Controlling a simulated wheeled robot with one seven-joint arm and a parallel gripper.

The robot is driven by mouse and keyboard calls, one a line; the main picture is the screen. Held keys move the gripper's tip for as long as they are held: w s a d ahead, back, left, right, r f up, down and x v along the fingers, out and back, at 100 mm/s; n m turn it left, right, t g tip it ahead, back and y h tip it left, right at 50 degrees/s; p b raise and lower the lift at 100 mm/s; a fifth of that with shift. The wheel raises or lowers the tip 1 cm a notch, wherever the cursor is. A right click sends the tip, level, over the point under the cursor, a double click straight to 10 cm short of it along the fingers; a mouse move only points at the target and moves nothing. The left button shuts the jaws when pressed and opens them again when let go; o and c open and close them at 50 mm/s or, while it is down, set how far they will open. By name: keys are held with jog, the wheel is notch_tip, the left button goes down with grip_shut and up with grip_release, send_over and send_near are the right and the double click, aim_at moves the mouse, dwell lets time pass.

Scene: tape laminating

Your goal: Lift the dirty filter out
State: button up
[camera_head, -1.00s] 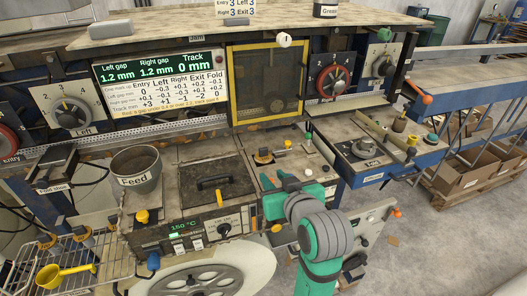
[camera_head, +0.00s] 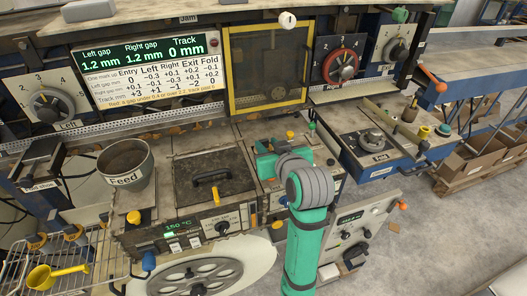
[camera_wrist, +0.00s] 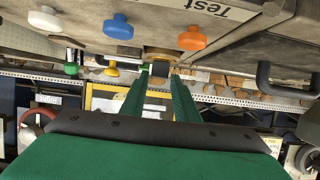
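My gripper (camera_head: 262,158) is over the panel right of the dark hatch, low over its top. In the wrist view, my gripper's green fingers (camera_wrist: 159,74) stand apart, with a visible gap between the tips. A tan, yellowish block (camera_wrist: 159,53) shows at or just beyond the tips; I cannot tell whether they touch it. No thing can be clearly made out as the dirty filter; the gripper hides part of the panel in the head view.
Near the gripper are blue (camera_wrist: 119,27), white (camera_wrist: 46,19) and orange (camera_wrist: 192,38) knobs. The dark hatch (camera_head: 230,185) with a handle and the Feed pot (camera_head: 125,165) lie left. A yellow-framed window (camera_head: 268,65) stands behind. The blue-sided unit (camera_head: 375,165) is right.

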aim_at(264, 142)
jog(key=shift+x, duration=2.25)
grip_shut()
